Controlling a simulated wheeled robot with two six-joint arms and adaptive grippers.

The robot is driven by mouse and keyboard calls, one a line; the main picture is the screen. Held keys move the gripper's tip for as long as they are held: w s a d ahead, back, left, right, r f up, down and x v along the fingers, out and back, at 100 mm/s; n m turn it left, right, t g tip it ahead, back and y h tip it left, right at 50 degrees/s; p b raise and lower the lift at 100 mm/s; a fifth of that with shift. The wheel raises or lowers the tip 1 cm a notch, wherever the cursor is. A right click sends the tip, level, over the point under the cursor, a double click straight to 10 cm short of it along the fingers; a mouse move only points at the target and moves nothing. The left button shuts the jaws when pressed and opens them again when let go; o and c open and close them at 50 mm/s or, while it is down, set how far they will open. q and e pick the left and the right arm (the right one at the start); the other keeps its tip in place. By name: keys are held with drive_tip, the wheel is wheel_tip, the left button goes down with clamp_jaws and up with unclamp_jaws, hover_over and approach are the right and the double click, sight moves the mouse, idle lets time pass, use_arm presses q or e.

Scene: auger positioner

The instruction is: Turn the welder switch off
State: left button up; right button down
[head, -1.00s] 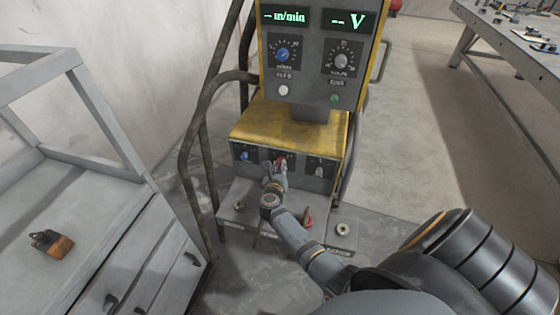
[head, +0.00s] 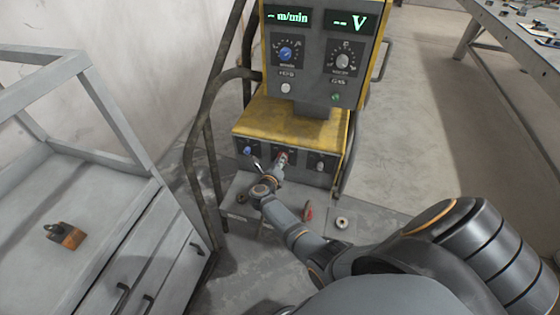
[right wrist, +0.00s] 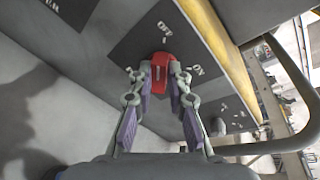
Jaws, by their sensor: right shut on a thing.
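The welder (head: 290,122) stands at the centre of the head view, with a yellow top and a dark lower front panel. Its red switch (head: 282,157) is the middle control on that panel. In the right wrist view the red switch (right wrist: 160,72) sits on a dark plate with OFF printed above it and ON to its right. Its upper end lies toward OFF; its exact setting is hard to tell. My right gripper (head: 275,168) is shut on the red switch, a finger on each side (right wrist: 160,78). My left gripper is not in view.
A blue knob (head: 247,150) and a dark knob (head: 320,165) flank the switch. A red connector (head: 308,213) is below. A grey metal cabinet (head: 120,240) stands at left, carrying an orange-brown object (head: 66,236). A workbench (head: 510,45) is at far right.

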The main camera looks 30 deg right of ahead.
idle(0.3)
drive_tip(key=c, duration=1.3)
unclamp_jaws()
drive_tip(key=v, duration=0.7)
drive_tip(key=shift+s+a, duration=0.2)
